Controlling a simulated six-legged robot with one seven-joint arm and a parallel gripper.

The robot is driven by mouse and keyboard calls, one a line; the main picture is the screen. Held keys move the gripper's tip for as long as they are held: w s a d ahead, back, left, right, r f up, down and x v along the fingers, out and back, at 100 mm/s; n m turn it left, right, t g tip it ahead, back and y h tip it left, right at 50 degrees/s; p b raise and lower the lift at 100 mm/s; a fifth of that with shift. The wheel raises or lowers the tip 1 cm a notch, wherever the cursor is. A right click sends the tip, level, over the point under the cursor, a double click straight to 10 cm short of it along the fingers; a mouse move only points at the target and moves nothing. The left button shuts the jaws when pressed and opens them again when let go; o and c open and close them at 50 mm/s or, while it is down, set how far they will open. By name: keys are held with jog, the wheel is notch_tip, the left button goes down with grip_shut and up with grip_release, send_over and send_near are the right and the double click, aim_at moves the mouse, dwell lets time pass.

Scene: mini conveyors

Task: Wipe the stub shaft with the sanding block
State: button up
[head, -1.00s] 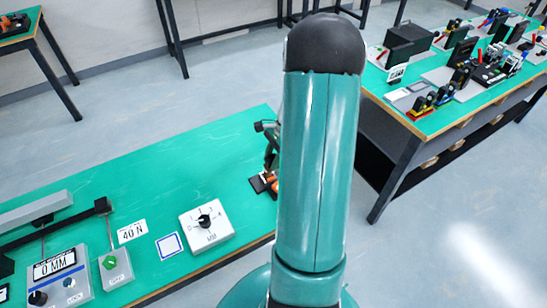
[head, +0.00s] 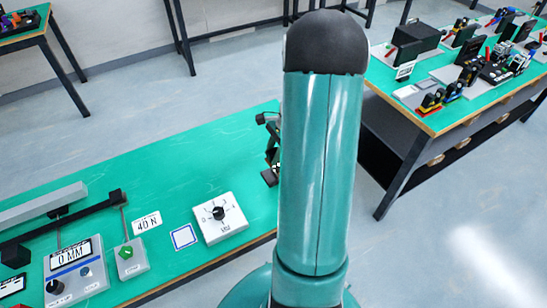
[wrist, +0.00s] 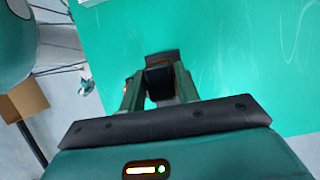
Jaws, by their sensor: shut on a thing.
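In the wrist view my gripper (wrist: 160,92) is shut on a dark block, which I take to be the sanding block (wrist: 160,80). A flat dark piece (wrist: 162,57) shows just past the fingertips, over the green top; I cannot tell whether it is part of the block or a separate thing. A small orange bit shows beside the left finger. In the head view my arm hides most of this spot; only dark parts at its left edge show. I cannot make out the stub shaft in either view.
The green table (head: 150,175) holds a dial box (head: 220,217), a blue-framed white square (head: 184,236), a 40 N label (head: 147,222), a green-knob box (head: 131,257) and a 0 MM display box (head: 73,275). The table's far middle is clear. Another bench (head: 430,125) with several devices stands right.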

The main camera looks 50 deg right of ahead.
jog(key=shift+a+r, duration=0.2)
jog(key=shift+r, duration=0.1)
jog(key=shift+d+r, duration=0.1)
jog(key=shift+r, duration=2.6)
